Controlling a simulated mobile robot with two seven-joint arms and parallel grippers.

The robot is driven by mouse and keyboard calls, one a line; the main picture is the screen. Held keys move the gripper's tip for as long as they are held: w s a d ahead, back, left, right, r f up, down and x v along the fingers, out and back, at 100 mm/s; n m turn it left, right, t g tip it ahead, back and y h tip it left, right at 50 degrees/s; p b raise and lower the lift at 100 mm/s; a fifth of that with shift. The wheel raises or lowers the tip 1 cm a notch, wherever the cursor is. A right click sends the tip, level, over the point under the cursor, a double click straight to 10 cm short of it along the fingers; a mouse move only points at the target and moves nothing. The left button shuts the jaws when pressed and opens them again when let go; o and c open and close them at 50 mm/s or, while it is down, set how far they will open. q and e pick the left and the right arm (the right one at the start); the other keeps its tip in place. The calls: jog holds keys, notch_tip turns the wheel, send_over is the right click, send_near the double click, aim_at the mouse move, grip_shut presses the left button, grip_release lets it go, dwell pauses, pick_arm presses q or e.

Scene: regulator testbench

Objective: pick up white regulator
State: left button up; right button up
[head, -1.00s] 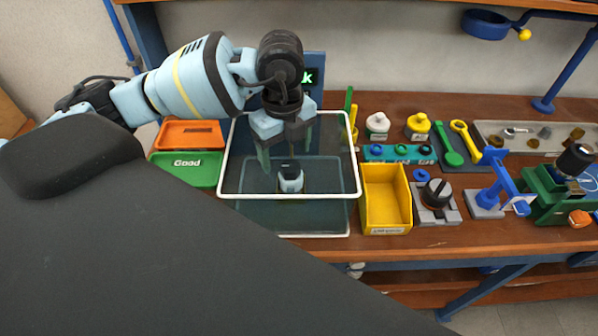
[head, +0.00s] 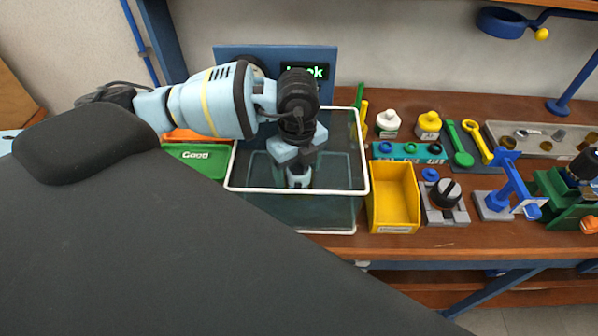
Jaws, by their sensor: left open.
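A white regulator (head: 299,180) with a dark top stands inside the clear, white-rimmed bin (head: 348,190). My left gripper (head: 298,168) is open and points down into the bin, directly over the regulator. The gripper's palm and fingers cover the regulator's top, so only its lower pale part shows. I cannot tell whether the fingers touch it. My right gripper is not in view.
A yellow bin (head: 397,192) stands right of the clear bin, and a green "Good" tray (head: 196,160) stands left. A white-capped item (head: 388,122) and a yellow one (head: 428,125) stand behind. A blue-framed display (head: 325,60) rises behind my gripper.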

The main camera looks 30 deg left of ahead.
pick_arm(q)
jog(key=shift+f, duration=0.15)
jog(key=c, duration=1.6)
jog(key=shift+o, duration=0.2)
notch_tip(320, 180, up, 10)
jog(key=shift+r, duration=0.15)
